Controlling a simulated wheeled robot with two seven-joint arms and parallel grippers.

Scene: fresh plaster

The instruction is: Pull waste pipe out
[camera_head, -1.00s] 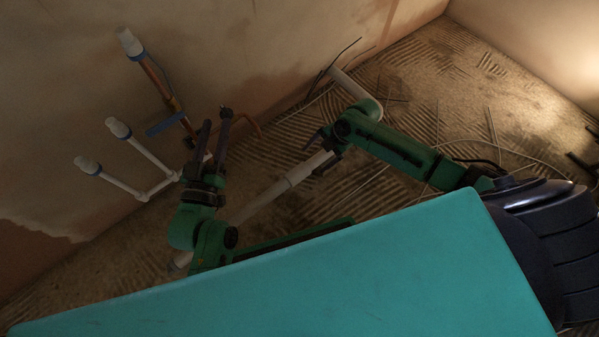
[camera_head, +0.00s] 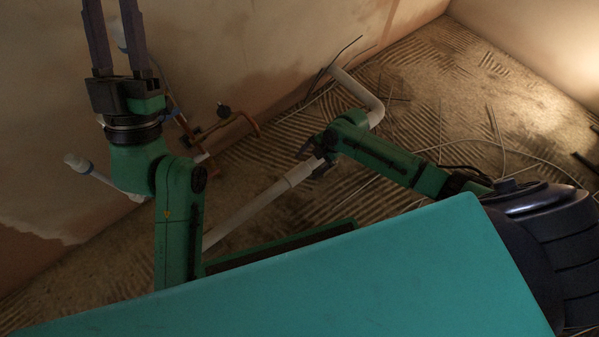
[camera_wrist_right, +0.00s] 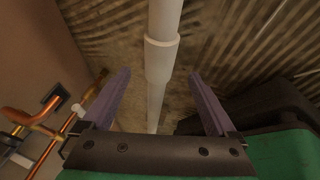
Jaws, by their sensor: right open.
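The long pale waste pipe (camera_head: 250,213) runs diagonally over the ridged floor, with a thicker collar along it. My right gripper (camera_head: 316,163) is at the pipe beside this collar. In the right wrist view the pipe (camera_wrist_right: 159,62) runs between the two spread fingers (camera_wrist_right: 158,100), with clear gaps on both sides. A bent pale pipe end (camera_head: 362,90) shows beyond my right wrist in the head view; the stretch between is hidden. My left gripper (camera_head: 115,35) is raised in front of the wall, fingers apart and empty.
Capped white pipe stubs, one of them clear (camera_head: 78,162), stand by the wall, partly hidden by my left arm. Copper pipes (camera_wrist_right: 40,128) with a dark fitting are near the wall. Thin cables (camera_head: 500,140) lie loose on the floor.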

